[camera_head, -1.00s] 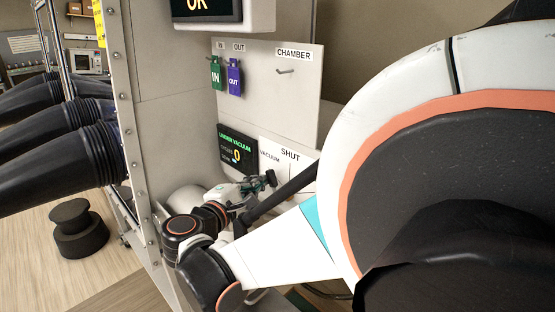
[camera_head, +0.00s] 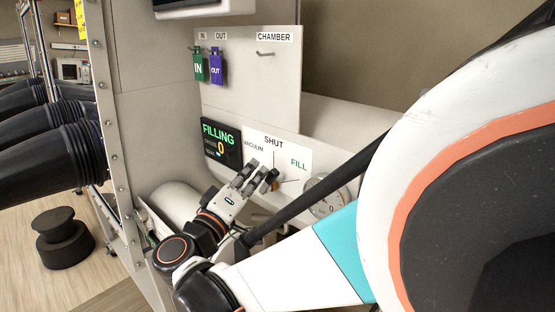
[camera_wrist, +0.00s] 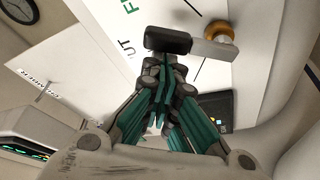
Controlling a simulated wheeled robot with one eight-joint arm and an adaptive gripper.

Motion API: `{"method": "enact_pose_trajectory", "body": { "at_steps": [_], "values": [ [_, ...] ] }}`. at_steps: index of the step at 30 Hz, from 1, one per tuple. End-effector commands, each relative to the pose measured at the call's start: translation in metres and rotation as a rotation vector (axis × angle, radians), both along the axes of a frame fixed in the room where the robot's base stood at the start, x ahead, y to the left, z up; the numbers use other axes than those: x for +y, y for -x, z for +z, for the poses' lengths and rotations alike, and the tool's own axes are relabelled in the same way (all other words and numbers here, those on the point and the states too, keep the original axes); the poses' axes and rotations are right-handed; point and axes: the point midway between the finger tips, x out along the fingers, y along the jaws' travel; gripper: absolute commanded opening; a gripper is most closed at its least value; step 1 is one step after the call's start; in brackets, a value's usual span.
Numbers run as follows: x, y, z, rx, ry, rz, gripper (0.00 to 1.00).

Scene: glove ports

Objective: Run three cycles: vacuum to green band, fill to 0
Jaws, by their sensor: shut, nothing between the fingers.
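The valve panel (camera_head: 259,152) is marked VACUUM, SHUT and FILL. Its lever has a black knob (camera_head: 271,177) and a brass hub (camera_head: 276,187); the lever (camera_wrist: 213,50) also shows in the wrist view. My gripper (camera_head: 251,172) is shut and empty, just left of the knob. In the wrist view its fingertips (camera_wrist: 165,66) are right at the knob; I cannot tell whether they touch. The status display (camera_head: 221,142) reads FILLING, with a 0 for cycles. The round gauge (camera_head: 322,199) is partly hidden by my arm, and its needle is too small to read.
Above, a board (camera_head: 240,80) carries a green IN tag (camera_head: 199,66), a purple OUT tag (camera_head: 217,68) and an empty CHAMBER hook. A white cylinder (camera_head: 177,203) lies below left of the display. Black glove sleeves (camera_head: 45,145) stick out at the left.

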Motion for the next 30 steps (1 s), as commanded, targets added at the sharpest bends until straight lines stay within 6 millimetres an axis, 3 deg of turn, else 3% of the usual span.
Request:
{"method": "enact_pose_trajectory", "body": {
  "at_steps": [13, 30],
  "values": [
    [-0.014, 0.012, -0.008, -0.223, -0.261, -0.001, 0.00],
    [-0.019, 0.015, -0.011, -0.219, -0.259, -0.001, 0.00]
  ]
}}
